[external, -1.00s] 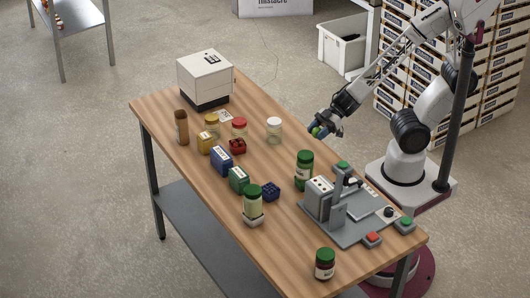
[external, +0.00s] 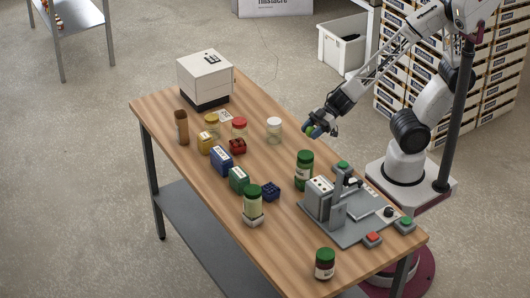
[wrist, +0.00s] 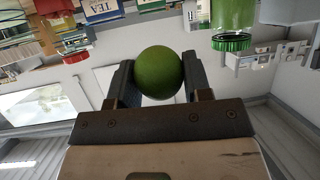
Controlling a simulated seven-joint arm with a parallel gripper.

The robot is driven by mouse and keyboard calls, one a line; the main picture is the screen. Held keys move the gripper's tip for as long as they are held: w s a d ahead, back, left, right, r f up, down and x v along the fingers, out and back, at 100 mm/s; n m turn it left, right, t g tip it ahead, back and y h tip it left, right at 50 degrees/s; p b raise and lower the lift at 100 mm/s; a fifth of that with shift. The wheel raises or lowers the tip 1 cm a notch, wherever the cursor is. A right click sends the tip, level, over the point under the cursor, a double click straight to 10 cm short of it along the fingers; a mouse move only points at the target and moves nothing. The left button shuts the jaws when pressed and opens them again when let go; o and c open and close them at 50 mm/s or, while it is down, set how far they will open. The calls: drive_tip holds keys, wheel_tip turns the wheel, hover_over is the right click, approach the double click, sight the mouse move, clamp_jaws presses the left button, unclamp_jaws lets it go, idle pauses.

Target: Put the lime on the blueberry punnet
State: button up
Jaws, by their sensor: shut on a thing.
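The green lime (wrist: 158,72) is between the two dark fingers of my gripper (wrist: 157,80) in the wrist view, and the fingers are shut on it. In the external view my gripper (external: 310,131) holds it in the air over the right edge of the table, and the lime is small and partly hidden there. The blueberry punnet, a small dark blue box (external: 271,191), sits on the table right of a green box, well below the gripper in the picture.
A tall green-capped jar (external: 304,170) stands between gripper and punnet side. A grey machine (external: 340,212) is at right. A jar in a holder (external: 253,203), a red punnet (external: 237,146) and a clear jar (external: 274,130) are nearby.

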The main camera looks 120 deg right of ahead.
drive_tip(key=w+a+r+m+h, duration=0.1)
drive_tip(key=w+r, duration=0.2)
drive_tip(key=w, duration=0.8)
drive_tip(key=w+r, duration=0.2)
drive_tip(key=w, duration=0.9)
drive_tip(key=w+a, duration=0.4)
drive_tip(key=w, duration=0.4)
drive_tip(key=w+a, duration=0.5)
drive_tip(key=w, duration=0.3)
drive_tip(key=shift+w+a+f+h, duration=0.2)
drive_tip(key=shift+w+h, duration=0.1)
drive_tip(key=shift+w, duration=0.1)
